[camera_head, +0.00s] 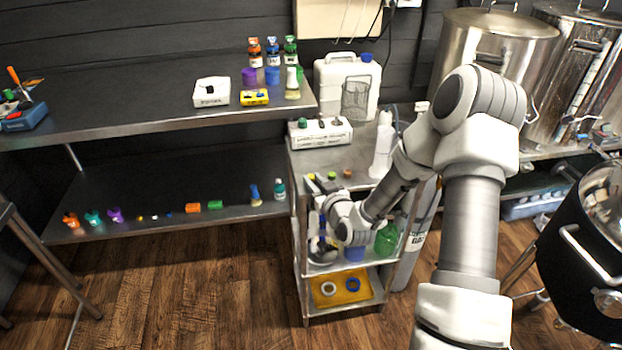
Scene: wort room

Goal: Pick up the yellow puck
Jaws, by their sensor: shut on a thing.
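My arm reaches down from the right to the steel cart (352,157) at the centre. My gripper (317,181) is small and dark at the cart's top left front edge. It is shut on a small yellow thing, which looks like the yellow puck (311,177); only a little of it shows. Whether the yellow puck touches the cart top cannot be told.
A white holder (320,138) and a white wash bottle (383,150) stand on the cart top. A green bottle (386,240) is on the shelf below, and a yellow tray (330,301) lower down. Shelves on the left hold several small coloured items. Steel kettles stand at right.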

